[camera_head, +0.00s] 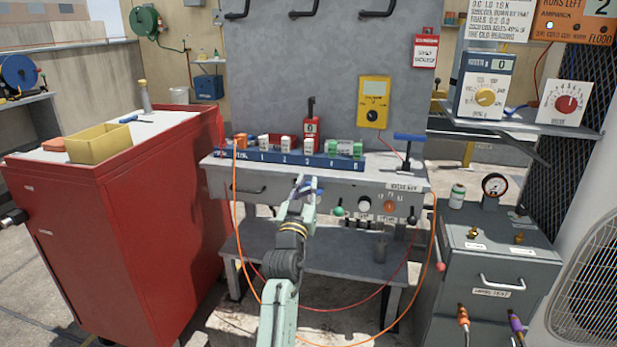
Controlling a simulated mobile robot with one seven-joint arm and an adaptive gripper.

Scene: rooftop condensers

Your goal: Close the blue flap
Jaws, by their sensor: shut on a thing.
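My gripper (307,184) is at the front edge of the grey workbench (400,178), just below the numbered blue rail (275,156). Its fingers are shut on a small blue part (315,185), which looks like the blue flap. The fingers and wrist hide much of this part. I cannot tell how far it is open. My arm reaches up to it from the bottom of the picture.
A red cabinet (105,235) stands close on the left, with a yellow bin (98,146) on top. A grey cabinet (485,275) stands on the right. An orange hose (437,240) hangs before the bench. A blue T-handle (409,138) rises at the bench's right.

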